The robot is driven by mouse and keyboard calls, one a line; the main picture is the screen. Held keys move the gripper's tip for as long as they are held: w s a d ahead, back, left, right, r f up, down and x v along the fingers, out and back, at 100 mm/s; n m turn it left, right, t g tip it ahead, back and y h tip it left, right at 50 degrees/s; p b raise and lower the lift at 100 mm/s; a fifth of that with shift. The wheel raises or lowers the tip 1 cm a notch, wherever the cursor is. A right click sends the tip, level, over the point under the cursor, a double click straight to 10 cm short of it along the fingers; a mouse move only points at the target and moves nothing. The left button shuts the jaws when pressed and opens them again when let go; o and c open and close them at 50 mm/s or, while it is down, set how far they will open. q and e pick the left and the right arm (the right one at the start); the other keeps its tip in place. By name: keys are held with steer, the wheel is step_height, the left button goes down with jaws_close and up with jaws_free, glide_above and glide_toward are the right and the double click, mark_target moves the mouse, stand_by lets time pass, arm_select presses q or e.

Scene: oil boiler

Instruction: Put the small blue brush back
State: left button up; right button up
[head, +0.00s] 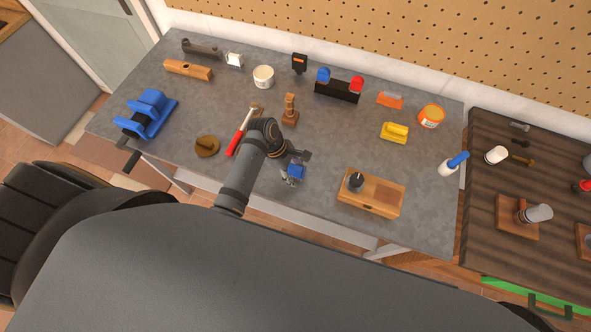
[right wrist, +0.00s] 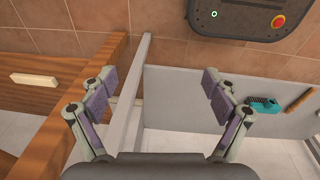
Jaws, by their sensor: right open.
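A small teal-blue brush (right wrist: 264,104) with dark bristles shows at the right of the right wrist view, near the edge of a grey panel (right wrist: 180,90). In the head view, an object with a blue handle and a white end (head: 453,164) lies at the right end of the grey bench; I cannot tell if it is a brush. My right gripper (right wrist: 157,98) is open, with nothing between its fingers. My left gripper (head: 294,174) hangs over the front middle of the bench. Blue shows at its fingers; I cannot tell whether that is a held thing.
A dark wooden table (head: 500,165) stands at right.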

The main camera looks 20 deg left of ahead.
mark_target(292, 167)
arm_select(q)
steer(key=shift+w, duration=0.2)
steer(key=shift+w+a+f, duration=0.1)
steer(key=shift+w, duration=0.05)
steer(key=b+v, duration=0.1)
steer(key=v, duration=0.3)
steer(key=b+v, duration=0.1)
steer(key=v, duration=0.7)
arm_select(e)
steer(key=shift+s+d+f, duration=0.2)
steer(key=shift+s+f, duration=0.15)
steer(key=shift+f, duration=0.3)
steer(key=shift+s+d+f, duration=0.15)
steer(key=shift+s+f, duration=0.2)
steer(key=shift+f, duration=0.25)
steer(key=shift+w+a, duration=0.1)
steer(key=shift+a, duration=0.1)
